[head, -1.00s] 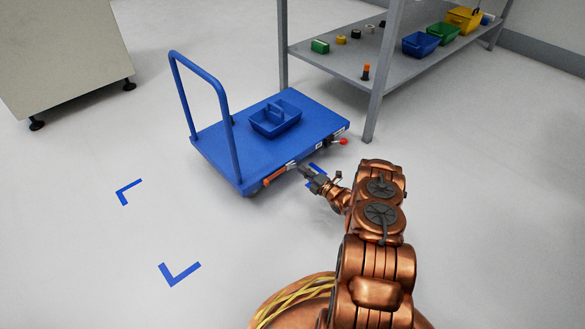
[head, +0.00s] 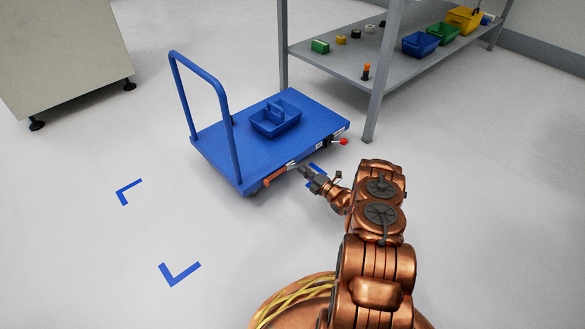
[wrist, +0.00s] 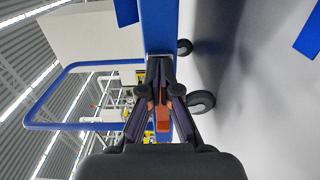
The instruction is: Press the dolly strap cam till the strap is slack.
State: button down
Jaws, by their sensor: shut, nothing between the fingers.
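The blue dolly (head: 215,150) stands on the floor with its push handle at the left. Along its near edge lies an orange strap cam part (head: 274,178), with a pale piece beside it. In the wrist view the orange part (wrist: 163,122) shows just beyond and between my fingers. My gripper (head: 304,171) is at the dolly's near edge, shut and empty, its fingertips close to the edge; I cannot tell if they touch. In the wrist view the gripper (wrist: 160,75) covers part of the edge. The strap itself cannot be made out clearly.
A blue tote (head: 275,120) sits on the dolly deck. A red knob (head: 343,141) sticks out at the dolly's right corner. A grey shelf (head: 345,68) with bins stands behind. Blue floor marks (head: 180,272) lie on open floor at the left.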

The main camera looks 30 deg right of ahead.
jog(key=shift+p+x, duration=0.4)
jog(key=shift+x, duration=0.7)
dwell(0.8)
jog(key=shift+s, duration=0.1)
dwell(0.4)
jog(key=p+v, duration=0.5)
dwell(0.5)
jog(key=v, duration=1.2)
jog(key=shift+r, duration=0.1)
dwell(0.3)
